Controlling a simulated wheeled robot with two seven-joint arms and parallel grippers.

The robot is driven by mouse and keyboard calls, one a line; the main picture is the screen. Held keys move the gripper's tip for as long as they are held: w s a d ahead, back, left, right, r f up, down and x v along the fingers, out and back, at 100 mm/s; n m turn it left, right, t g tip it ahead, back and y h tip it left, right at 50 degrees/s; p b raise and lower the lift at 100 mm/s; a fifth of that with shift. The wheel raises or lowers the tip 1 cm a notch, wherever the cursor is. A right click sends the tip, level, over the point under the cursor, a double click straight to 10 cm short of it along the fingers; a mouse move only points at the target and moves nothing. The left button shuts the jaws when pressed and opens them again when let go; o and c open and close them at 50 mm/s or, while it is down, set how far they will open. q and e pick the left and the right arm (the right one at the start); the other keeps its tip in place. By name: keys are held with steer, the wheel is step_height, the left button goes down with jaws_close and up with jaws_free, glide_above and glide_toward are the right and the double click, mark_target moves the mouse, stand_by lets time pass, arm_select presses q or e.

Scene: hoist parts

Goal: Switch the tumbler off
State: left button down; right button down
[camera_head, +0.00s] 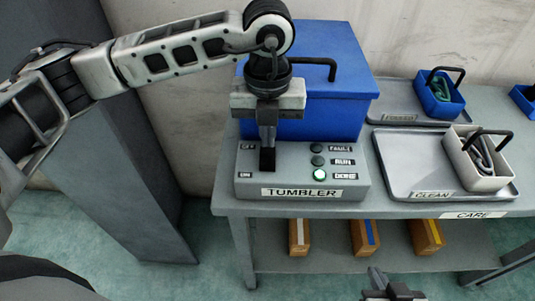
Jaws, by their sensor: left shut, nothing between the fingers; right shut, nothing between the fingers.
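The tumbler is a blue box (318,62) with a black handle on its lid and a grey control panel (345,193) in front, labelled TUMBLER. The panel has lamps marked FAULT, RUN and DONE. The DONE lamp (319,175) glows green; the other two are dark. My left gripper (267,150) is shut and points down over the panel's left part, between small labels at its upper and lower left. It covers the switch area, so I cannot tell the switch's position or whether the fingers touch it. My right gripper (388,285) is shut, low at the bottom edge, in front of the table.
A grey table (290,208) carries a tray (400,187) labelled CLEAN with a white basket (470,170), and a rear tray (390,103) with a blue basket (432,102). Several brown boxes (299,237) stand on the lower shelf. A grey column (110,160) is at left.

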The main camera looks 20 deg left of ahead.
mark_target(268, 151)
arm_select(q)
steer(key=shift+f+b, duration=0.9)
steer(key=shift+f, duration=0.1)
stand_by(0.3)
steer(key=shift+r, duration=0.1)
steer(key=shift+r+p, duration=2.1)
steer(key=shift+r, duration=1.4)
